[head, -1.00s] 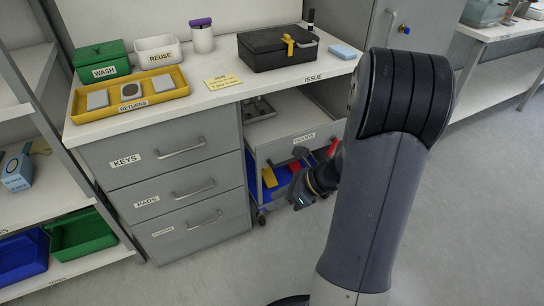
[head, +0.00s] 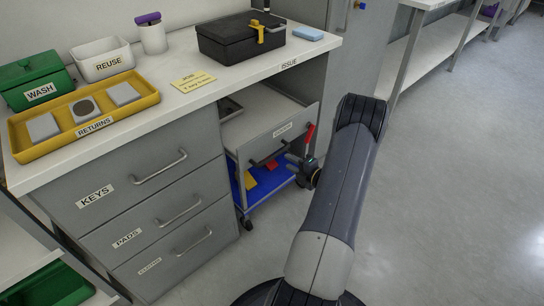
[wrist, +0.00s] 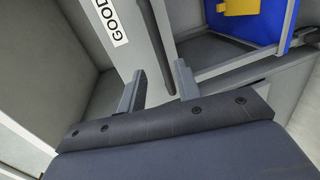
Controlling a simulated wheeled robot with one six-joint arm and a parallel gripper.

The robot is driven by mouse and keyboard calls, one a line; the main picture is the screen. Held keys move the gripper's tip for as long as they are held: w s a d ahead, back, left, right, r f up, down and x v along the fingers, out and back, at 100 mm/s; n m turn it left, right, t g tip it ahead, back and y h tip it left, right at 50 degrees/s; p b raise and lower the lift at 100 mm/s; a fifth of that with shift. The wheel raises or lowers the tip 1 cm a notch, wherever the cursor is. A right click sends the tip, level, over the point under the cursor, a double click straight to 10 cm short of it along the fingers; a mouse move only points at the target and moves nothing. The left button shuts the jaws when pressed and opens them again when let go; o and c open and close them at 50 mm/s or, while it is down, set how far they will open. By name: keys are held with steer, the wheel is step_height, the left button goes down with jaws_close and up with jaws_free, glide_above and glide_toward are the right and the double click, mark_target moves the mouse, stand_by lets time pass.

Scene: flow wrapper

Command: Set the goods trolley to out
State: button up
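The goods trolley (head: 240,165) stands in the bay under the counter, right of the drawers. It has a pale front panel with a label, a dark bar handle below it, a blue lower tray and castors. A red lever (head: 309,137) stands up at its right side. My gripper (head: 291,164) is low in front of the trolley's right part, close to the handle. In the wrist view my gripper (wrist: 160,82) is open, its fingers apart on either side of a grey strip of the trolley front. The trolley's label (wrist: 112,20) shows partly there. I cannot tell whether the fingers touch anything.
Drawers labelled KEYS (head: 98,196) and PADS (head: 127,238) are left of the trolley. The counter above holds a yellow returns tray (head: 90,127), a green wash box (head: 38,83) and a black case (head: 240,38). The floor to the right (head: 450,190) is clear.

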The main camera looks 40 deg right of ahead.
mark_target(275, 155)
steer(key=b+x, duration=0.2)
steer(key=x, duration=0.6)
steer(key=shift+w+a, duration=0.15)
steer(key=shift+w, duration=0.15)
steer(key=shift+c, duration=0.5)
jaws_close()
